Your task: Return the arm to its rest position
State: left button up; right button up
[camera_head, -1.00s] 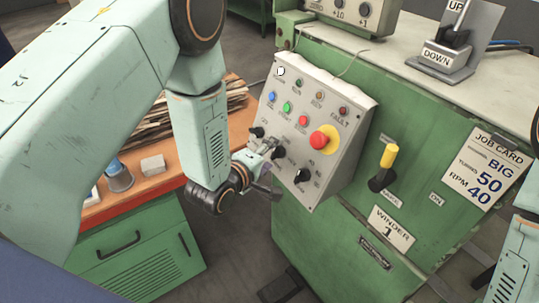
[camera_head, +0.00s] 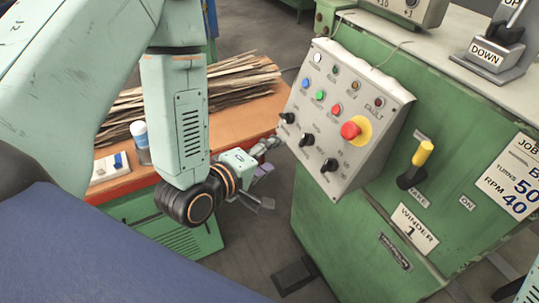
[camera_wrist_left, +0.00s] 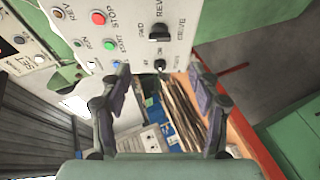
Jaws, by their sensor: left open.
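My left arm comes in from the left in the head view, bent down at the elbow. My left gripper (camera_head: 268,172) is open and empty, just left of the grey control panel (camera_head: 316,102) and apart from it. In the left wrist view its two fingers (camera_wrist_left: 160,88) stand wide apart with nothing between them. The panel (camera_wrist_left: 128,50) shows beyond the fingertips, with its knobs and coloured buttons. A bit of my right arm (camera_head: 528,290) shows at the lower right edge of the head view; its gripper is out of view.
The green winder cabinet (camera_head: 365,215) carries the panel, a yellow-tipped lever (camera_head: 421,155) and a job card (camera_head: 515,178). An orange-topped bench (camera_head: 226,122) holds a pile of thin strips (camera_head: 240,76) and a bottle (camera_head: 140,138). Floor shows between bench and cabinet.

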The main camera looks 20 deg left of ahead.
dwell(0.5)
pick_arm(q)
jog(key=s+a+f+m+g+y+b, duration=0.1)
jog(key=s+f+m+g+b, duration=0.4)
jog(key=s+f, duration=0.8)
jog(key=s+a+f+m+g+y+b, duration=0.2)
jog(key=s+f+m+g+b, duration=0.4)
jog(key=s+f, duration=0.7)
notch_tip(320, 180, down, 4)
jog(key=shift+s+a+f+m+g, duration=0.15)
jog(key=shift+a+m+g, duration=0.25)
jog(key=shift+m+g, duration=0.75)
pick_arm(e)
notch_tip(320, 180, down, 11)
